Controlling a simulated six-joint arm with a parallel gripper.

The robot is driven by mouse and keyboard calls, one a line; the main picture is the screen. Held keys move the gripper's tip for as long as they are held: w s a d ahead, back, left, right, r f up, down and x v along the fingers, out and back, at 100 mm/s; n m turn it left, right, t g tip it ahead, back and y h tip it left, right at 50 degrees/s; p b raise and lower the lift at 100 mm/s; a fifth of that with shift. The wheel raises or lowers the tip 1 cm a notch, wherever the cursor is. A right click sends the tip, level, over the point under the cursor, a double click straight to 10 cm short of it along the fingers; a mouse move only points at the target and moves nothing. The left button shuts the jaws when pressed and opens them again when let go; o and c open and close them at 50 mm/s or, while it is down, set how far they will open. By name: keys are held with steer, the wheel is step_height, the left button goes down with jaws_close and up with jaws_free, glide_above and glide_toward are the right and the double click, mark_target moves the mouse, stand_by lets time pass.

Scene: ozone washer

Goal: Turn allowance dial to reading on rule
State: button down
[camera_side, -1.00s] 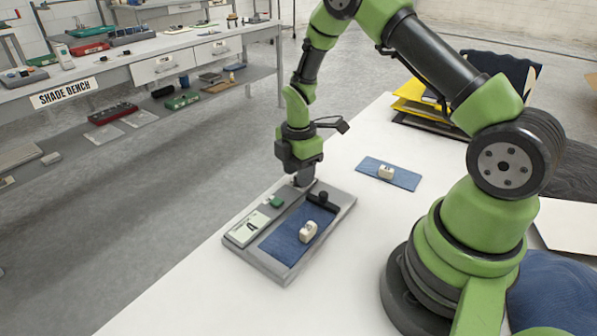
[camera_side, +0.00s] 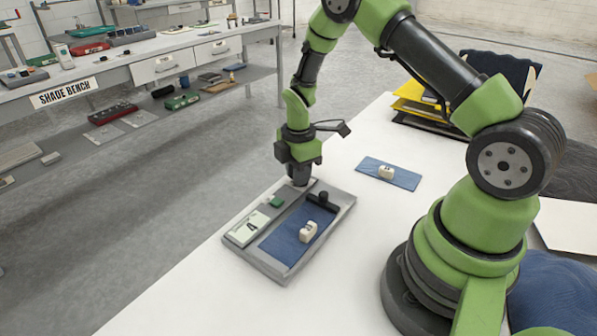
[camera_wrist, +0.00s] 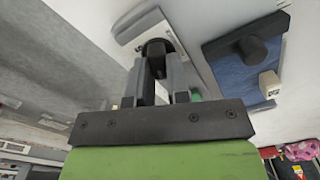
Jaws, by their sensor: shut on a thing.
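A grey fixture board (camera_side: 337,218) lies on the white table. My gripper (camera_side: 298,182) points down over its far left corner. In the wrist view, the gripper (camera_wrist: 158,75) is shut on a dark round knob (camera_wrist: 158,46), which seems to be the allowance dial. The fingers largely hide the dial, and its marking cannot be read. On the board's left strip are a small green block (camera_side: 276,201) and a pale plate with dark marks (camera_side: 247,228), too small to read. On the blue cloth (camera_side: 285,244) are a black cylindrical part (camera_side: 322,200) and a cream block (camera_side: 308,231).
A separate blue cloth strip (camera_side: 405,179) with a cream block (camera_side: 386,172) lies right of the board. Yellow and black folders (camera_side: 420,105) are stacked at the back. The front of the white table (camera_side: 190,300) is clear.

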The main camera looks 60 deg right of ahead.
steer(key=m, duration=0.4)
steer(key=shift+w+d, duration=0.1)
steer(key=m, duration=0.3)
steer(key=shift+w+m, duration=0.1)
steer(key=shift+m, duration=0.3)
steer(key=m, duration=0.3)
steer(key=shift+d, duration=0.15)
steer(key=shift+d+m, duration=0.15)
steer(key=shift+m, duration=1.95)
steer(key=c, duration=1.1)
jaws_free()
steer(key=shift+r, duration=0.15)
